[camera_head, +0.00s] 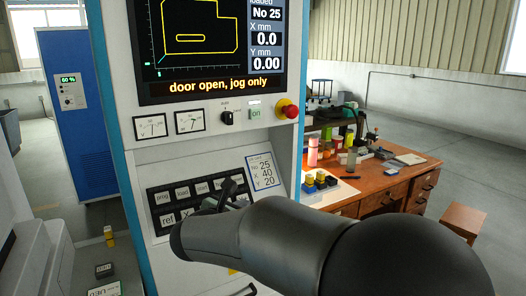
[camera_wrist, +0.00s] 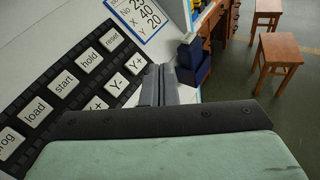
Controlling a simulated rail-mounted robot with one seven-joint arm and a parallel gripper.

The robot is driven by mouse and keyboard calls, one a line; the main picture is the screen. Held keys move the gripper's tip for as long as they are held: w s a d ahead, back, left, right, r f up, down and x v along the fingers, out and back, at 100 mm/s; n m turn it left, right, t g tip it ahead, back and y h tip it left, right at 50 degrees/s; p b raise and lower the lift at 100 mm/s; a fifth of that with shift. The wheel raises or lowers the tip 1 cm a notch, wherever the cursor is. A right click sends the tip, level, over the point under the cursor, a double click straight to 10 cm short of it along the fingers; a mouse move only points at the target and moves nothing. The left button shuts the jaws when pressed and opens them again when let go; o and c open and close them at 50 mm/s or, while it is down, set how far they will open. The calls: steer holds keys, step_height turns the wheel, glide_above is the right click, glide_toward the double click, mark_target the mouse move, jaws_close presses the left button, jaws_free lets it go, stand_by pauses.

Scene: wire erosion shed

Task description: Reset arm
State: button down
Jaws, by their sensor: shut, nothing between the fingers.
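My arm reaches in from the lower right of the head view. My gripper (camera_head: 226,192) is in front of the control panel, by the right part of the black keypad (camera_head: 174,204). In the wrist view my gripper (camera_wrist: 158,78) has its grey fingers together and empty, near the Y+ key (camera_wrist: 135,64) and Y- key (camera_wrist: 116,88). I cannot tell whether the fingertips touch the panel. The reset key (camera_wrist: 110,39) and hold key (camera_wrist: 90,59) are clear of the fingers. A card (camera_head: 264,172) beside the keypad reads No 25, X 40, Y 20.
The screen (camera_head: 205,45) reads "door open, jog only", with X 0.0 and Y 0.00. A red stop button (camera_head: 287,108) projects from the panel. A wooden desk (camera_head: 400,175) with tools stands to the right. A blue cabinet (camera_head: 75,110) stands at the left.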

steer(key=s+d+f+m+g+h, duration=0.1)
steer(key=s+d+f+m+g, duration=0.5)
steer(key=d, duration=0.5)
steer(key=s+d+f+m+g+h, duration=0.1)
steer(key=s+d+f+m+g, duration=0.2)
steer(key=s+d+m, duration=0.6)
steer(key=s+d+f+m+g+y, duration=0.1)
steer(key=s+f+m+g+y, duration=0.1)
steer(key=s+m, duration=0.5)
steer(key=s+f+m+g+y, duration=0.2)
steer(key=s+f+m+y, duration=0.2)
steer(key=s+m, duration=0.3)
steer(key=shift+s+d+f+m+g+y, duration=0.3)
steer(key=shift+s+d+y, duration=0.1)
steer(key=shift+s, duration=0.45)
